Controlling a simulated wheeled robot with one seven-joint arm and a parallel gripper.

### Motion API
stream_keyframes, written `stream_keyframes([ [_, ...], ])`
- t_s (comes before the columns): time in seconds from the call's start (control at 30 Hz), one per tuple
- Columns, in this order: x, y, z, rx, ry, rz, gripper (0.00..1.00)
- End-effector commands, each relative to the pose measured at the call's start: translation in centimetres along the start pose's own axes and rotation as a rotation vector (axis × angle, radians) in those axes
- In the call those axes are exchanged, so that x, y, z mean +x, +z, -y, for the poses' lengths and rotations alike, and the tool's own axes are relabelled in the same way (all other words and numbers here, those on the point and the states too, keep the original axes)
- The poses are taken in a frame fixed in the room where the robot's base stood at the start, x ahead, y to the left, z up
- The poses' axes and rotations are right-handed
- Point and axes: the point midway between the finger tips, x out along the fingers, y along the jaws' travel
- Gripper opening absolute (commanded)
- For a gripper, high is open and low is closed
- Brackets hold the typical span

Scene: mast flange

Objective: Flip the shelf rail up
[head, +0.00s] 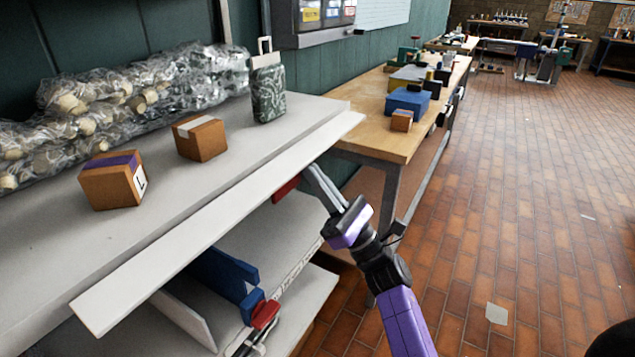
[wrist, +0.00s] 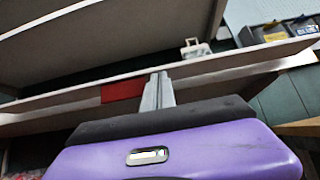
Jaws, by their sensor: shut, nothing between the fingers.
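The shelf rail (head: 225,220) is a long white strip along the front edge of the upper shelf, with its broad face showing from above. In the wrist view the rail (wrist: 235,60) runs slantwise across the picture. My gripper (head: 308,168) is shut and empty, its fingertips at the underside of the rail near its far end. In the wrist view my fingers (wrist: 158,78) reach up to the rail beside a red piece (wrist: 122,91) under it. The red piece (head: 286,188) also shows in the head view. I cannot tell whether the fingertips touch the rail.
On the upper shelf (head: 235,150) stand two brown boxes (head: 113,180) (head: 200,138), a patterned suitcase (head: 269,92) and plastic-wrapped goods (head: 120,100). Blue and red items (head: 222,272) lie on the lower shelf. A wooden workbench (head: 385,135) stands behind. The brick floor (head: 530,200) at right is open.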

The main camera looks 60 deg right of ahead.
Motion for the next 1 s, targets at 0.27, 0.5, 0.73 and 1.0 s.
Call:
stream_keyframes([
  [0.27,0.0,0.1,0.0,0.000,0.000,-0.003,0.00],
  [0.5,0.3,0.5,0.0,0.000,0.000,-0.043,0.00],
  [0.73,0.3,0.7,0.0,0.000,0.000,-0.068,0.00],
  [1.0,0.9,1.5,0.0,-0.001,0.000,-0.130,0.00],
])
